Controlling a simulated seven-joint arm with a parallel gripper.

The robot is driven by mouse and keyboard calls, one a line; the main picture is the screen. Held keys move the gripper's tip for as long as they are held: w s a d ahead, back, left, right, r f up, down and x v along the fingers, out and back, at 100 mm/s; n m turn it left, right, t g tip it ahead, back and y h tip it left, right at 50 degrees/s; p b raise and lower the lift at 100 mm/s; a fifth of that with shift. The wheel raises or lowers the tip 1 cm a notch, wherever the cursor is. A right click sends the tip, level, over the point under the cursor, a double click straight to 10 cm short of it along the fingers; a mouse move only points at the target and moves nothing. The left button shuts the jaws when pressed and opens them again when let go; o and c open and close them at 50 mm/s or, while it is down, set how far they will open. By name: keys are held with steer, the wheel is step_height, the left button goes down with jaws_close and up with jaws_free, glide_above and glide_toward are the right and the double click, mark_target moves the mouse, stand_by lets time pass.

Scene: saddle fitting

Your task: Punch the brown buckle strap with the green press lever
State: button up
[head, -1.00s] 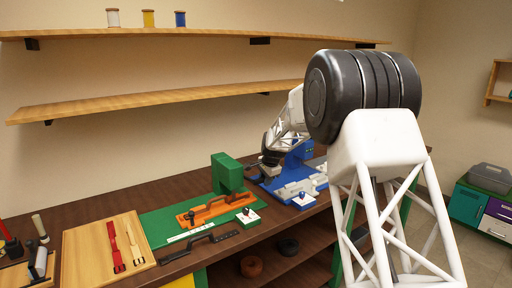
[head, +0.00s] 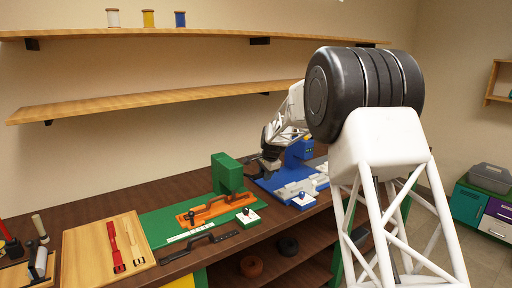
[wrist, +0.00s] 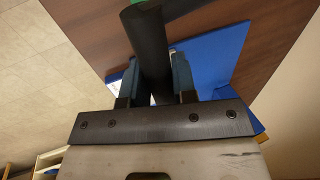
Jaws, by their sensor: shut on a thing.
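The green press (head: 228,174) stands on a green base plate with an orange fixture (head: 213,208) in front of it. A small dark piece lies on the fixture; I cannot tell whether it is the brown buckle strap. My gripper (head: 268,165) is just right of the green press, above the edge of the blue station. In the wrist view, my gripper (wrist: 156,82) is shut on a thick dark rod (wrist: 147,45), seemingly the press lever's handle, with a bit of green at its far end. The lever's joint is hidden in the head view.
The blue station (head: 295,178) stands right of the green press. A wooden board (head: 90,250) with red and tan straps lies left. A black handled piece (head: 200,245) lies at the bench's front. Shelves (head: 170,98) run along the wall above.

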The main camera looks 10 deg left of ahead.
steer(key=shift+w+a+r, duration=0.15)
steer(key=shift+a+r, duration=0.15)
steer(key=shift+r, duration=0.45)
steer(key=shift+w+a+r, duration=0.15)
steer(key=shift+r, duration=0.3)
steer(key=shift+w+a+r, duration=0.1)
steer(key=shift+a+r, duration=0.05)
steer(key=shift+r, duration=0.25)
steer(key=shift+w+r, duration=0.1)
steer(key=shift+r, duration=0.05)
steer(key=shift+w+a+r, duration=0.15)
steer(key=shift+w+r, duration=0.05)
steer(key=shift+r, duration=0.25)
steer(key=shift+w+a+r, duration=0.1)
steer(key=shift+w+r, duration=0.05)
steer(key=shift+r, duration=0.3)
